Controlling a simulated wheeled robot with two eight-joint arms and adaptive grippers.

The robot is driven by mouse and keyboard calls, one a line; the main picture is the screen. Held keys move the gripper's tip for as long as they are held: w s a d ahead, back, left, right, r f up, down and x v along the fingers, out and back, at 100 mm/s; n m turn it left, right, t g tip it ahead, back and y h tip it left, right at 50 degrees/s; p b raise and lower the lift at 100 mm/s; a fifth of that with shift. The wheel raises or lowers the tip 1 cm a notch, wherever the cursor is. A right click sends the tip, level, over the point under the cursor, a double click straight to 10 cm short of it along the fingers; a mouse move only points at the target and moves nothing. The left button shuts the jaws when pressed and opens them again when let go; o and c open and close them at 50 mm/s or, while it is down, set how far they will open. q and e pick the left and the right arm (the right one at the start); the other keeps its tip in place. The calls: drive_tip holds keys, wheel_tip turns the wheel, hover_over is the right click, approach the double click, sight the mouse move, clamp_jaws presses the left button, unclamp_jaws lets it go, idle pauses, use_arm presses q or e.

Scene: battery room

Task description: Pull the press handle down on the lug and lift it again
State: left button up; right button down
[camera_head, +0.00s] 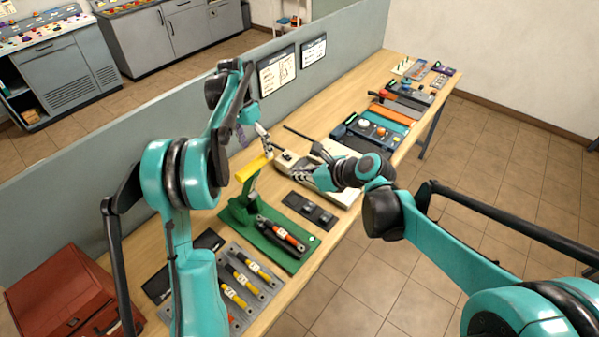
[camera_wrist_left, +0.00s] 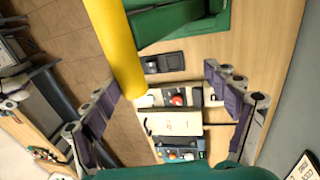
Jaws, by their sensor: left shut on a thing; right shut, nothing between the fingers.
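A green press (camera_head: 243,212) stands on the bench with its yellow press handle (camera_head: 252,168) raised and tilted up. My left gripper (camera_head: 266,150) is at the upper end of the handle and shut on it. In the left wrist view the yellow handle (camera_wrist_left: 122,50) lies along one finger of my left gripper (camera_wrist_left: 165,95), and the fingers look well apart. A lug cannot be made out at the press. My right gripper (camera_head: 306,172) is shut and empty, over a pale device farther along the bench.
A red-handled tool (camera_head: 282,234) lies on the green base. Yellow-handled tools (camera_head: 238,295) lie on a grey tray at the near end. A red toolbox (camera_head: 65,290) stands at the left. A grey partition (camera_head: 330,70) runs along the bench.

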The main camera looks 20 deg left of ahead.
sight(263, 163)
use_arm(q)
drive_tip(key=shift+a+f, duration=0.35)
drive_tip(key=shift+a, duration=0.15)
drive_tip(key=shift+o, duration=0.2)
use_arm(e)
drive_tip(key=w+a+f, duration=0.3)
drive_tip(key=a, duration=0.6)
drive_tip(key=shift+w+f, duration=0.15)
drive_tip(key=shift+f, duration=0.05)
drive_tip(key=shift+w+a+r, duration=0.3)
drive_tip(key=shift+a+r, duration=0.1)
drive_tip(key=shift+a, duration=0.35)
use_arm(q)
drive_tip(key=o, duration=0.9)
drive_tip(key=shift+w+a+f, duration=0.1)
drive_tip(key=shift+w+a, duration=0.05)
drive_tip(key=shift+a, duration=0.05)
use_arm(e)
drive_tip(key=shift+w+a+f, duration=0.15)
drive_tip(key=shift+a, duration=0.1)
use_arm(q)
drive_tip(key=shift+d, duration=0.1)
use_arm(e)
drive_tip(key=shift+d, duration=0.1)
